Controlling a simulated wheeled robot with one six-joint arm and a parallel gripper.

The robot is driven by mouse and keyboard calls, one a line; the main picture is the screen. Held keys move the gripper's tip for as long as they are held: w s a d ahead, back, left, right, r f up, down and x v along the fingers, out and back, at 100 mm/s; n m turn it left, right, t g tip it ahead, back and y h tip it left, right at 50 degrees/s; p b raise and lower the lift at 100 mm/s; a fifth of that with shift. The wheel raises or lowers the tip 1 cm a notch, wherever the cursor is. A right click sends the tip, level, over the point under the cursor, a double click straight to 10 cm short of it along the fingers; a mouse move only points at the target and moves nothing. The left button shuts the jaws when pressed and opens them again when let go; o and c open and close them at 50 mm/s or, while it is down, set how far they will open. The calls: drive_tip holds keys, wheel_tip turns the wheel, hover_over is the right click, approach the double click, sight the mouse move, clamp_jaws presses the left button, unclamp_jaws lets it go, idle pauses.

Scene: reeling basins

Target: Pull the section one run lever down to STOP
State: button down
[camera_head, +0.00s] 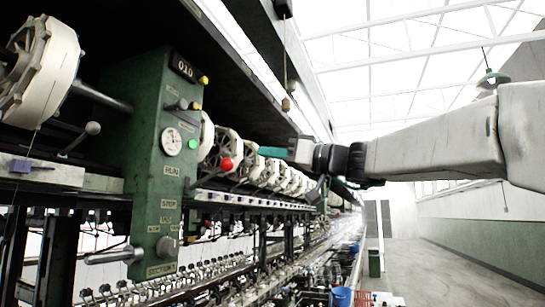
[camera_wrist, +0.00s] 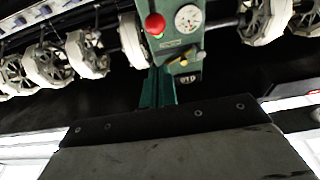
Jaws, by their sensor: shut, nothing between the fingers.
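The run lever's red knob (camera_head: 226,164) stands out to the right of the green section post (camera_head: 150,150) on a dark rod. It is about level with the upper label plate (camera_head: 171,170), above a lower plate (camera_head: 168,204) that seems to read STOP. My gripper (camera_head: 268,152) reaches in from the right with teal fingers, shut and empty; in the picture it is right of the knob and slightly higher. In the wrist view, which is turned over, the red knob (camera_wrist: 155,24) lies just beyond the shut fingers (camera_wrist: 158,72). I see no contact.
The post carries a gauge (camera_head: 171,141), a green button (camera_head: 193,144) and a 010 plate (camera_head: 183,68). A metal handle (camera_head: 113,256) sticks out low on the left. White reels (camera_head: 223,148) line the machine behind the knob. The aisle floor (camera_head: 440,272) at right is open.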

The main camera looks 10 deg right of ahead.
wheel_tip(320, 180, up, 2)
hover_over(231, 169)
drive_tip(key=a, duration=0.1)
drive_tip(key=shift+w+r, duration=0.1)
drive_tip(key=shift+w, duration=0.25)
idle(0.4)
drive_tip(key=shift+f, duration=0.55)
drive_tip(key=shift+s+d+f, duration=0.1)
drive_tip(key=shift+d+f, duration=0.05)
drive_tip(key=shift+f, duration=0.45)
drive_tip(key=shift+s+d+f, duration=0.15)
drive_tip(key=shift+d+f, duration=0.05)
drive_tip(key=shift+f, duration=0.35)
drive_tip(key=shift+s+d+f, duration=0.1)
drive_tip(key=shift+d+f, duration=0.05)
drive_tip(key=shift+f, duration=0.45)
